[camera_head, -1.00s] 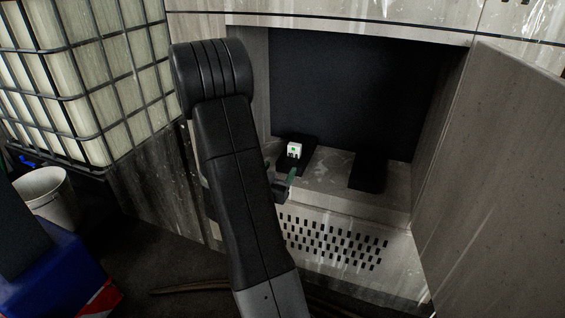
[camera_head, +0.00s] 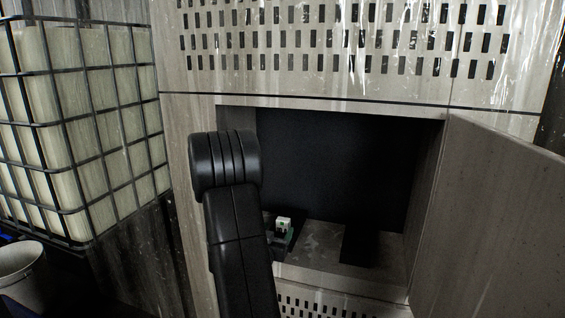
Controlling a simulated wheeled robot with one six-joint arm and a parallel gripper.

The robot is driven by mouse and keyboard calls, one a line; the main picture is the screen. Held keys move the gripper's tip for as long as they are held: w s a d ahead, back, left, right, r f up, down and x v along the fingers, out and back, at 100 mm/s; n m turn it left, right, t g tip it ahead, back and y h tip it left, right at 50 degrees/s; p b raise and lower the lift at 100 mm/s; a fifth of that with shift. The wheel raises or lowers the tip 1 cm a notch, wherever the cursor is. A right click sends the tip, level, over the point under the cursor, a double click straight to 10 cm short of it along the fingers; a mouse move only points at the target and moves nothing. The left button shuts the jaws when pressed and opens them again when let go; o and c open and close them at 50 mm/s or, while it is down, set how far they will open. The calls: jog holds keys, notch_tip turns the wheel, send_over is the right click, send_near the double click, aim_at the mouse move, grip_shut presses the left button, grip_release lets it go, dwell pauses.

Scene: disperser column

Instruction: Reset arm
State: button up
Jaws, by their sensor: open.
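My arm (camera_head: 235,215) rises from the bottom of the head view and bends at a black ribbed joint in front of the left side of an open compartment (camera_head: 320,283). A small white and green item (camera_head: 284,223) sits on a dark base inside the compartment, just right of my arm. I cannot tell whether anything touches it.
The compartment door (camera_head: 500,215) stands open on the right. A dark block (camera_head: 359,245) is inside at the right. A caged tank (camera_head: 75,130) and a white bucket (camera_head: 20,272) stand at the left. A perforated panel (camera_head: 340,80) lies above the opening.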

aim_at(282, 222)
jog(key=b+x, duration=0.1)
jog(key=x, duration=0.4)
jog(key=shift+w+r, duration=0.1)
jog(key=shift+r, duration=0.2)
jog(key=shift+d, duration=0.1)
